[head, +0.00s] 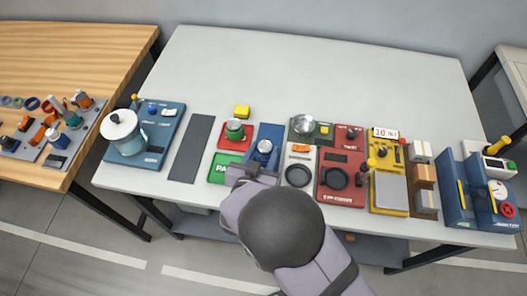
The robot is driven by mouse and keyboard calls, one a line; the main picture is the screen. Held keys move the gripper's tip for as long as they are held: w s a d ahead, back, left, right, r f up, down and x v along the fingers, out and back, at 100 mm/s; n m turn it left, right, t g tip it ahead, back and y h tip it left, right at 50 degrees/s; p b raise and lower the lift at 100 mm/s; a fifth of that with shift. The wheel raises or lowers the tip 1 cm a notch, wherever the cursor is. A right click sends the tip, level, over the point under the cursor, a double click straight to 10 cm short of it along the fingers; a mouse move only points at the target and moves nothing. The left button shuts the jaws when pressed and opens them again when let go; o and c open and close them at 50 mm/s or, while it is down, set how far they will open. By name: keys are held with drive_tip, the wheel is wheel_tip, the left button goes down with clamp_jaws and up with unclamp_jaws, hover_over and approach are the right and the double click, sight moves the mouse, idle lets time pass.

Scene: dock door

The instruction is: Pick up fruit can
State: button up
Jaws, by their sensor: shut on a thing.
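My gripper (254,170) is over the front edge of the narrow blue board, its fingers partly hidden by my own wrist. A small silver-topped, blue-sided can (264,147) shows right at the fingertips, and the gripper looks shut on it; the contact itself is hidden. I cannot tell whether it is lifted. A green-and-red can (235,127) stands upright on a red pad to the left, apart from the gripper. No label is readable on either, so I cannot tell which is the fruit can.
A white-lidded pot (122,127) stands on a blue board at left. A silver bowl (304,124), a red panel (342,194), a yellow-framed grey plate (390,190) and blue holders (456,195) fill the right. The table's back half (320,70) is clear.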

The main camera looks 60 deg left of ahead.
wheel_tip(320, 180, up, 10)
drive_tip(key=shift+f+b, duration=0.15)
drive_tip(key=shift+b, duration=0.6)
drive_tip(key=w+d+m+t+h+b, duration=0.1)
drive_tip(key=w+d+m+h+b, duration=0.15)
drive_tip(key=w, duration=0.55)
drive_tip(key=w+d+m+t+h+b, duration=0.1)
drive_tip(key=w+d+b, duration=0.15)
drive_tip(key=w, duration=0.45)
drive_tip(key=a+r+n+g+y, duration=0.1)
drive_tip(key=a+r+n+y, duration=0.1)
drive_tip(key=a, duration=0.4)
drive_tip(key=shift+w+a+n+y+b, duration=0.15)
drive_tip(key=shift+w+n+y+b, duration=0.2)
drive_tip(key=shift+b, duration=0.1)
drive_tip(key=shift+s, duration=0.1)
drive_tip(key=shift+f+b, duration=0.35)
drive_tip(key=shift+f, duration=4.55)
drive_tip(key=shift+f, duration=0.1)
